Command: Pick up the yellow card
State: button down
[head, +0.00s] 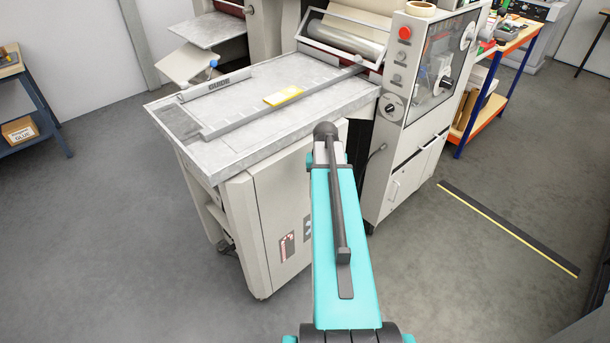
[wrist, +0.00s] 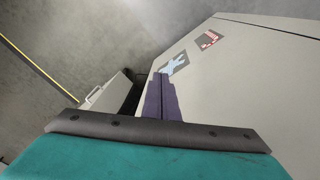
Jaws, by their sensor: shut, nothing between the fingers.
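The yellow card (head: 283,96) lies flat on the grey feed table (head: 330,95) of the machine, against a long metal bar (head: 270,108). In the head view my teal arm reaches forward to just below the table's front edge, and its far end hides my gripper. In the wrist view my gripper (wrist: 160,98) shows as two purple fingers closed together, with nothing between them. It faces the machine's light side panel (wrist: 235,75), which carries labels. The card is not in the wrist view.
The control cabinet (head: 405,150) with a red button stands right of the table. A GUIDE bar (head: 218,84) lies along the table's back left. A blue bench (head: 25,110) is at far left and an orange-shelved rack (head: 490,90) at right. Grey floor is open either side.

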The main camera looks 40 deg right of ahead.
jog(key=s+d+r+m+h, duration=0.1)
jog(key=s+d+r+m, duration=0.15)
jog(key=d+r, duration=0.6)
jog(key=s+d+r+m+h, duration=0.1)
jog(key=s+d+r, duration=0.3)
jog(key=d+r, duration=0.45)
jog(key=s+d+r+m, duration=0.3)
jog(key=s+d+r, duration=0.1)
jog(key=r, duration=0.6)
jog(key=s+d+r+m+g, duration=0.1)
jog(key=s+d+r+m, duration=0.3)
jog(key=s+r, duration=0.3)
notch_tip(320, 180, up, 3)
jog(key=shift+d+f+h, duration=0.15)
jog(key=shift+d+h, duration=0.2)
jog(key=shift+h, duration=0.05)
jog(key=shift+s, duration=0.1)
